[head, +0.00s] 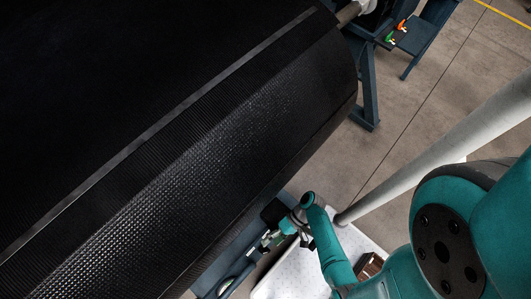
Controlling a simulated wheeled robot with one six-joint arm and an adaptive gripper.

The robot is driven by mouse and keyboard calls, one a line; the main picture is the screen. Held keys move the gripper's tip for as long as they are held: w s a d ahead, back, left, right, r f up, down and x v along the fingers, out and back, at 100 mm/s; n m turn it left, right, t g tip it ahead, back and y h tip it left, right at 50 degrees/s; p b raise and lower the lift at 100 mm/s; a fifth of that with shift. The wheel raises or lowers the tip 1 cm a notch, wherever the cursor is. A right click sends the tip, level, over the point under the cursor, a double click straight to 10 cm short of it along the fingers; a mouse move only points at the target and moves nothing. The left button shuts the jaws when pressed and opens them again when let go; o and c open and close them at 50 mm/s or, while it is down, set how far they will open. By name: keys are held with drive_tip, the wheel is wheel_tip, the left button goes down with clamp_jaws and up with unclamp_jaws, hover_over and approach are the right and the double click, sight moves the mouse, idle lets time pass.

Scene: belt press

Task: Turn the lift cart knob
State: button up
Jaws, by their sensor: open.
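The lift cart (228,272) is a dark blue frame below the black roll, at the bottom of the head view. A small green and grey part (267,238) shows at its right end; it may be the knob, but it is too small to be sure. My teal arm reaches in from the lower right, and my gripper (273,240) is open beside this part. I cannot tell whether the fingers are around it or touching it. The fingertips are small and partly hidden by my wrist.
A large black ribbed roll (190,150) fills the left and middle. At the top right stands another blue frame (368,85) with orange and green knobs (397,31). A brown box (369,266) lies on a white perforated surface (305,280) below.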

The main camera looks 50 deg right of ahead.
sight(266, 249)
drive_tip(key=d+f+n+g, duration=0.1)
drive_tip(key=d+f, duration=0.1)
drive_tip(key=d, duration=0.2)
drive_tip(key=shift+h, duration=0.4)
drive_tip(key=shift+s+x, duration=0.15)
drive_tip(key=shift+x, duration=2.4)
drive_tip(key=shift+s+x, duration=0.2)
drive_tip(key=shift+x, duration=2.4)
drive_tip(key=c, duration=1.1)
